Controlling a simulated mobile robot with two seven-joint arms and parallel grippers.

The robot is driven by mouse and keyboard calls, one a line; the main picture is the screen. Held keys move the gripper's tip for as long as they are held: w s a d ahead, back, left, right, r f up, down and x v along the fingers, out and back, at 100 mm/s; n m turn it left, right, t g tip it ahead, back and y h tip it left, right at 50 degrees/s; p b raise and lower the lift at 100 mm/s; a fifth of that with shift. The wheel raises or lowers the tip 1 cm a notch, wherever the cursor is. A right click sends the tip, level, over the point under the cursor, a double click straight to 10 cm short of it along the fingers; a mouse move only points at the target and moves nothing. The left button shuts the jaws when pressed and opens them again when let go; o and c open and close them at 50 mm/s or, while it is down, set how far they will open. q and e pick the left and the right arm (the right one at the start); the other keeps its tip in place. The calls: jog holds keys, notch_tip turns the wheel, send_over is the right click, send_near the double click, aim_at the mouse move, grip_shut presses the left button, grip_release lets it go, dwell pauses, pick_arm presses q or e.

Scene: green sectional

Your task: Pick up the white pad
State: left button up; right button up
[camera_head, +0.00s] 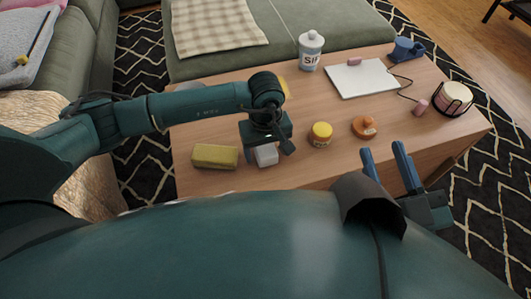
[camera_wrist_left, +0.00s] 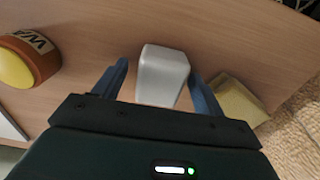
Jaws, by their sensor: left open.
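A small white block-like pad (camera_head: 266,155) lies on the wooden table near its front edge, partly hidden by my left gripper in the head view. My left gripper (camera_head: 270,146) is above it, pointing down. In the left wrist view the white pad (camera_wrist_left: 162,75) lies between the two open blue fingers of the left gripper (camera_wrist_left: 158,72), with a narrow gap visible at each side. My right gripper (camera_head: 382,149) is open and empty, at the table's front edge on the right.
A yellow sponge-like block (camera_head: 215,156) lies just left of the pad. Farther back are a white board (camera_head: 362,78), a white canister (camera_head: 310,52) and a candle jar (camera_head: 453,98).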

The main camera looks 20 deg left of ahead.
pick_arm(q)
jog(key=shift+c, duration=0.3)
jog(key=c, duration=1.1)
jog(key=shift+r, duration=0.35)
notch_tip(320, 180, up, 9)
jog(key=p, duration=0.3)
jog(key=shift+r, duration=0.2)
pick_arm(e)
jog(key=shift+s+d+n+h, duration=0.1)
jog(key=shift+d+n+h, duration=0.2)
jog(key=shift+d+n, duration=0.1)
jog(key=shift+f, duration=0.1)
pick_arm(q)
jog(key=o, duration=0.5)
jog(key=c, duration=0.3)
pick_arm(e)
jog(key=shift+a, duration=0.1)
